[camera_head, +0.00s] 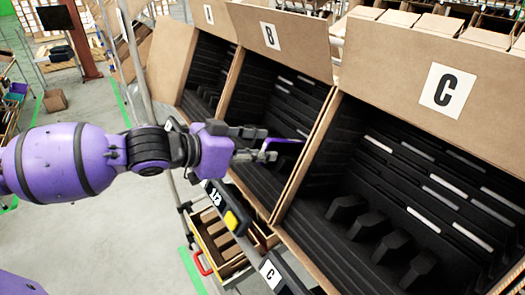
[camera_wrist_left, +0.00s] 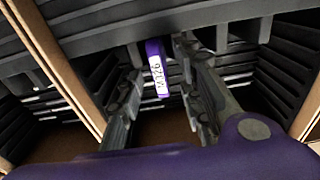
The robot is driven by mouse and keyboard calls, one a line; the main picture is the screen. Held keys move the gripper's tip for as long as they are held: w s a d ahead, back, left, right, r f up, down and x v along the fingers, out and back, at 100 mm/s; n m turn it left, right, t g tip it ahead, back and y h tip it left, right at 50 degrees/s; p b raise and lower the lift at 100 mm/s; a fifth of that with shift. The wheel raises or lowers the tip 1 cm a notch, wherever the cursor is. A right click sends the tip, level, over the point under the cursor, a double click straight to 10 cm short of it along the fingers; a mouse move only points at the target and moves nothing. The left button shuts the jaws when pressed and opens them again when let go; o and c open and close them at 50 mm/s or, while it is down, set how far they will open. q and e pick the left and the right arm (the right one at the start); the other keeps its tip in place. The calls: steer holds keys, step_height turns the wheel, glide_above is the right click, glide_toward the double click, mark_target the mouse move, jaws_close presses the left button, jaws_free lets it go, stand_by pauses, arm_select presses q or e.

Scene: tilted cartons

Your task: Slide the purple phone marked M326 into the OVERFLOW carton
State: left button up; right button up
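The purple phone (camera_head: 286,140) shows as a thin strip at the mouth of the carton marked B (camera_head: 270,38). In the left wrist view the phone (camera_wrist_left: 157,72) bears a white label reading M326, and its far end is by the dark rack. My left gripper (camera_head: 262,143) reaches to carton B from the left. In the left wrist view its fingers stand apart on either side of the phone, with a gap on the left and the right finger close to it. No OVERFLOW lettering is readable. My right gripper is out of view.
A carton marked C (camera_head: 440,85) stands at right, with dark stepped racks and several black blocks inside. Another carton (camera_head: 207,14) stands left of B; its letter is unclear. A wooden crate (camera_head: 215,240) sits below. Open grey floor (camera_head: 90,230) lies at left.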

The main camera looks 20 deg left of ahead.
arm_select(q)
steer(key=shift+w+d+f, duration=0.1)
steer(key=shift+w+d, duration=0.15)
steer(key=shift+w, duration=0.05)
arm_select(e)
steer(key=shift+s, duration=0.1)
arm_select(q)
jaws_close()
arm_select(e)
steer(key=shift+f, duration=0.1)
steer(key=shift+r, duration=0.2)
